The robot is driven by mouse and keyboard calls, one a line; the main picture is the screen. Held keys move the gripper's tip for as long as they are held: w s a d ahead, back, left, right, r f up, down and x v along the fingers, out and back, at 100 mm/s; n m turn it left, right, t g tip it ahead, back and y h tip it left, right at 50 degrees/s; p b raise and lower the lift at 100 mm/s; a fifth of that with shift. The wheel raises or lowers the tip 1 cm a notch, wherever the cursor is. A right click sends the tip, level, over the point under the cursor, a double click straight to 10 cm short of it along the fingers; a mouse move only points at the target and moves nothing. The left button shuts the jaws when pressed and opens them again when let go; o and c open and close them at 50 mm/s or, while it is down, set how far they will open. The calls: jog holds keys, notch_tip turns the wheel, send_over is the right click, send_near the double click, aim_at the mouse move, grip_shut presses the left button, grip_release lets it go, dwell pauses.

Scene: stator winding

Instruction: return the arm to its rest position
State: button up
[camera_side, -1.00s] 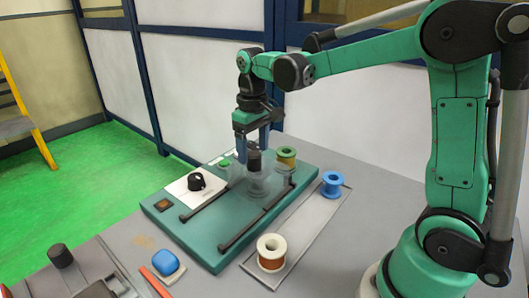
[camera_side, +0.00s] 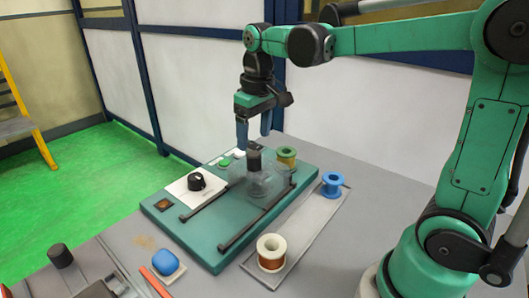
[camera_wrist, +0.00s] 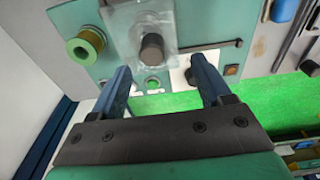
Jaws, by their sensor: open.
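My gripper (camera_side: 253,133) is above the back of the green winding machine (camera_side: 196,248), with its fingers pointing down. The fingers are spread apart with nothing between them, and both show in the wrist view (camera_wrist: 163,88). Below and near them is a dark cylinder (camera_side: 254,160) on the machine, inside a clear, see-through cover (camera_side: 262,185). The dark cylinder also shows in the wrist view (camera_wrist: 152,48). My fingers appear clear of it.
A green-rimmed spool (camera_side: 286,155) stands on the machine's back right corner. A blue spool (camera_side: 332,184) and a white spool with copper wire (camera_side: 271,251) stand on a grey tray (camera_side: 312,222). A black knob (camera_side: 196,181) is at left.

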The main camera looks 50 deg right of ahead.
jog(key=s+a+f+t, duration=0.3)
jog(key=s+a+t, duration=0.1)
jog(key=s+t, duration=0.2)
jog(key=shift+s+a, duration=0.3)
jog(key=shift+s, duration=0.35)
jog(key=shift+f, duration=0.1)
dwell(0.8)
